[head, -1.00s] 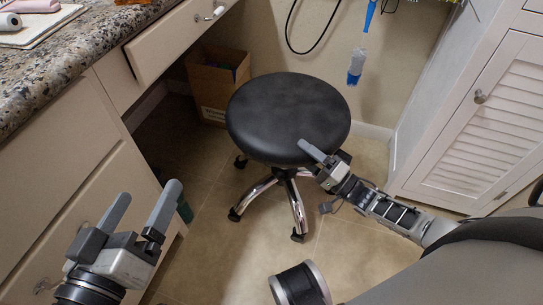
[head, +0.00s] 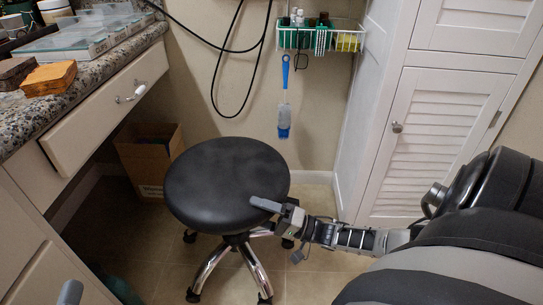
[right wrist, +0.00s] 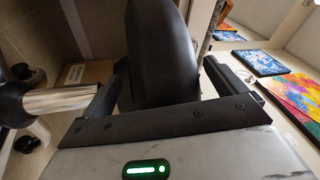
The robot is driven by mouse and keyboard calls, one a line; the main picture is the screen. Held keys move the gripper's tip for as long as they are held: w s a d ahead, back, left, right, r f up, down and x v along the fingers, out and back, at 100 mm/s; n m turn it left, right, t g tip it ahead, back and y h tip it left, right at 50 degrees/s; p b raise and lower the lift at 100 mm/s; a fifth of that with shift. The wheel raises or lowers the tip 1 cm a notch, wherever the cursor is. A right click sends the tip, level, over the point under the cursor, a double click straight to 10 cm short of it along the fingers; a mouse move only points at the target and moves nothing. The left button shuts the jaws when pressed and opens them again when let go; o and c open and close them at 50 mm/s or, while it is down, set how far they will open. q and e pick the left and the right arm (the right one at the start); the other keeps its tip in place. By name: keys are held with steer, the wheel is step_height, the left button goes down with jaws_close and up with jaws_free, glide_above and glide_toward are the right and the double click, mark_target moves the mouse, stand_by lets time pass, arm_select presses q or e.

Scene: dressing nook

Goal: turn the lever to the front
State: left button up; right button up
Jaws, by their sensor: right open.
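The stool (head: 228,185) has a round black seat and chrome legs and stands mid-floor in the head view. I cannot make out a lever in either view; the underside of the seat is largely hidden. My right gripper (head: 268,211) is at the seat's front right edge, its upper finger over the rim. In the right wrist view, the black seat (right wrist: 160,60) shows between the two spread fingers, with nothing clearly gripped. Contact cannot be told.
A granite counter (head: 100,52) with a drawer (head: 110,110) stands on the left. A cardboard box (head: 148,158) is behind the stool on the floor. A louvered white cabinet (head: 430,135) stands on the right. A wire basket (head: 318,38) and a blue-handled brush (head: 284,95) hang on the back wall.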

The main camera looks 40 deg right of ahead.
arm_select(q)
steer(key=shift+w+a+r+m+t+h+b, duration=0.2)
steer(key=shift+w+r+m+t+b, duration=0.15)
steer(key=shift+r+m+t, duration=0.15)
steer(key=shift+w+a+r+m+t+h+b, duration=0.1)
steer(key=shift+w+r+m+t+h+b, duration=0.1)
steer(key=shift+r+m+t+b, duration=0.3)
arm_select(e)
steer(key=v, duration=1.6)
arm_select(q)
steer(key=shift+r, duration=0.1)
